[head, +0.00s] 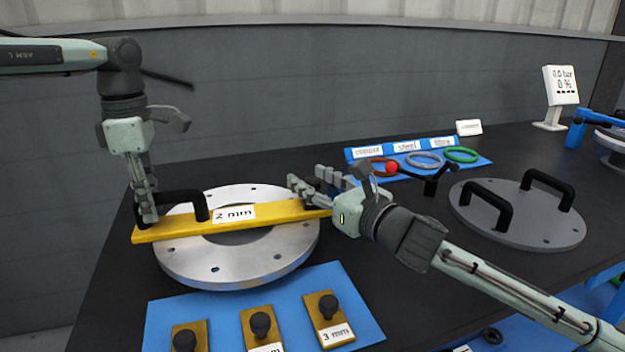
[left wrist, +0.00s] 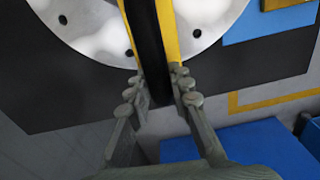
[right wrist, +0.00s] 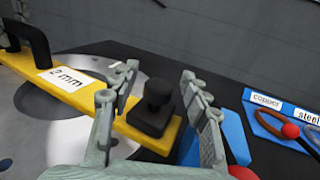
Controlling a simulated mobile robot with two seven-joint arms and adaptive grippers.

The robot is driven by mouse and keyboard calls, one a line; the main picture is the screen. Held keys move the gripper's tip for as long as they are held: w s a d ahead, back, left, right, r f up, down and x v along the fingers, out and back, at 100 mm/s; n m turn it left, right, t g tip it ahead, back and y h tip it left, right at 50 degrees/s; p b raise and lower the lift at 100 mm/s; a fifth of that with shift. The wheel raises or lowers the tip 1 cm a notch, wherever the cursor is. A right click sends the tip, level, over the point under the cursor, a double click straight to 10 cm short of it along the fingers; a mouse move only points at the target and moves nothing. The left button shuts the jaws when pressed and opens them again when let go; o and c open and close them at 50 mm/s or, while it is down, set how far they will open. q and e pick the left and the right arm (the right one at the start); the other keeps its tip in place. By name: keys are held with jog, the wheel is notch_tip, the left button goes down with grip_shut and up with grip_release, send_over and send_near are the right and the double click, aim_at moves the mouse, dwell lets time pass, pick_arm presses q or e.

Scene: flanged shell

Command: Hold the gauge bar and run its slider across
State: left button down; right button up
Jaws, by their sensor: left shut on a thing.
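The yellow gauge bar (head: 275,217), marked "2 mm", lies across the silver flange ring (head: 185,265). It has a black arched handle (head: 187,195) at its left end. My left gripper (head: 147,212) is shut on this handle, and the handle also shows between its fingers in the left wrist view (left wrist: 150,55). The black slider (right wrist: 150,118) with its knob is at the bar's right end in the right wrist view. My right gripper (right wrist: 160,88) is open, its fingers on either side of the knob with gaps visible.
A blue mat (head: 220,312) in front holds several brass gauge blocks with black knobs. Behind are a blue tray (head: 470,166) of coloured rings and a red ball (head: 391,168) on a black holder. A grey lid (head: 540,228) with two handles lies right. A display (head: 561,85) reads 0.0 bar.

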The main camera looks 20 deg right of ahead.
jog(key=v, duration=1.2)
dwell(0.5)
pick_arm(q)
jog(key=c, duration=1.3)
grip_release()
